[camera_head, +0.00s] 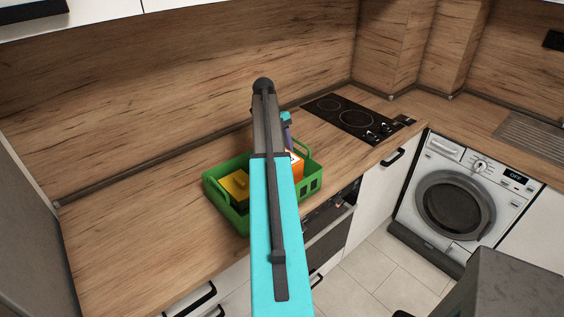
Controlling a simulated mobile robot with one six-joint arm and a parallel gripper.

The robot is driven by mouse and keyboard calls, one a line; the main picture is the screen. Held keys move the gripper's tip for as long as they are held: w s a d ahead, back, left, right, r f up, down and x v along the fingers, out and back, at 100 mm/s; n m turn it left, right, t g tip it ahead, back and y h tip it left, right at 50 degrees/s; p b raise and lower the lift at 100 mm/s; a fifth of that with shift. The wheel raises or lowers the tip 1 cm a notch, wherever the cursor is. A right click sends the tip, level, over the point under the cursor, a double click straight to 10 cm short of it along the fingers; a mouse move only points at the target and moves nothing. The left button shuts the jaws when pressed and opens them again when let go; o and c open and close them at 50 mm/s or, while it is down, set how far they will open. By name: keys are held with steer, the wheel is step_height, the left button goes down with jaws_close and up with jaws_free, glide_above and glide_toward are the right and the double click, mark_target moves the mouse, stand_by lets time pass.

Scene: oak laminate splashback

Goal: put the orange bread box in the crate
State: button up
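The green crate (213,195) stands on the wooden counter near its front edge, partly hidden behind my arm. The orange bread box (298,168) shows as a narrow strip just right of my arm, at or over the right part of the crate. I cannot tell whether it rests on the crate floor or is held above it. The wrist end of my gripper (288,136) shows above the orange box, behind the arm. The fingers are hidden, so their opening and any contact with the box cannot be seen.
A yellow box (236,185) lies in the left part of the crate. A black hob (352,118) is set into the counter (130,215) behind and to the right. The counter left of the crate is clear. A washing machine (460,195) stands at the right.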

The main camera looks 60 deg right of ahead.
steer(key=shift+f+p, duration=0.6)
steer(key=shift+f, duration=1.1)
steer(key=shift+f, duration=0.1)
steer(key=o, duration=1.3)
steer(key=shift+o, duration=0.2)
steer(key=shift+r, duration=0.2)
steer(key=shift+b+v, duration=1.1)
steer(key=shift+v, duration=1.05)
steer(key=p+v, duration=0.2)
steer(key=v, duration=0.1)
steer(key=shift+w+r+p, duration=0.1)
steer(key=shift+r+p, duration=0.25)
steer(key=shift+r, duration=0.05)
steer(key=shift+p+v, duration=1.25)
steer(key=shift+v, duration=0.55)
